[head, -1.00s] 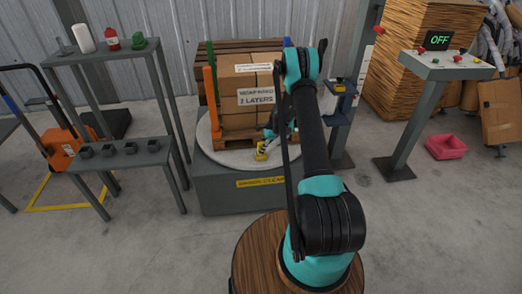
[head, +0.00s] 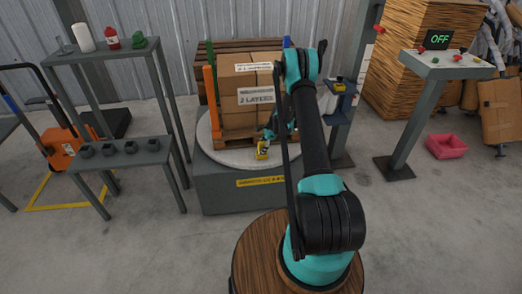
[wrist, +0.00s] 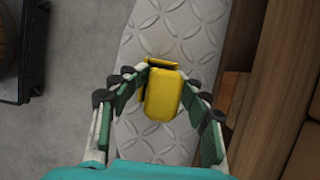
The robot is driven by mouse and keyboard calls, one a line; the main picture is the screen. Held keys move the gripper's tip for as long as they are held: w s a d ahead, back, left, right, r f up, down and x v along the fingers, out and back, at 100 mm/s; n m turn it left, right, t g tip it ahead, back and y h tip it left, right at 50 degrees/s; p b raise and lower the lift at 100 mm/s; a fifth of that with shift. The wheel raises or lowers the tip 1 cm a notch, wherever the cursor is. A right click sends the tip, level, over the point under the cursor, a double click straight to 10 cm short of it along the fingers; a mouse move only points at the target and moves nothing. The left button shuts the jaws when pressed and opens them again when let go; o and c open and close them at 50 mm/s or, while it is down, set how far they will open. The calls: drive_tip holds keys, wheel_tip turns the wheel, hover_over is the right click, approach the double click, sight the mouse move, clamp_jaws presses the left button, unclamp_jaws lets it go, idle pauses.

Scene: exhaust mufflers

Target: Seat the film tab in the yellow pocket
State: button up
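In the wrist view a rounded yellow block (wrist: 163,95), which looks like the film tab, sits between the two finger pads of my gripper (wrist: 165,82). The pads lean inward against its sides. A second yellow edge with a dark strip, likely the yellow pocket (wrist: 158,63), shows just past its upper end. I cannot tell whether the tab is inside it or only over it.
The turntable (head: 225,155) carries a pallet of brown cartons (head: 258,115) close behind my gripper, with an orange post (head: 211,95) on the left. A blue carriage (head: 340,103) stands to the right. Shelves (head: 125,148) are at left, and a control stand (head: 433,66) reads OFF.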

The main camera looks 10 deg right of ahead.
drive_tip(key=v, duration=1.2)
drive_tip(key=s+a+r+n+h, duration=0.1)
drive_tip(key=s+r+n, duration=0.3)
drive_tip(key=s+r, duration=0.55)
drive_tip(key=s+r+n+t+h, duration=0.15)
drive_tip(key=s+r+n, duration=0.25)
drive_tip(key=s+r, duration=0.45)
drive_tip(key=s+n+t+h, duration=0.2)
drive_tip(key=s+n, duration=0.8)
drive_tip(key=s, duration=1.3)
drive_tip(key=shift+s+d+r+t, duration=0.2)
drive_tip(key=shift+s+r+t, duration=0.15)
drive_tip(key=shift+r, duration=0.05)
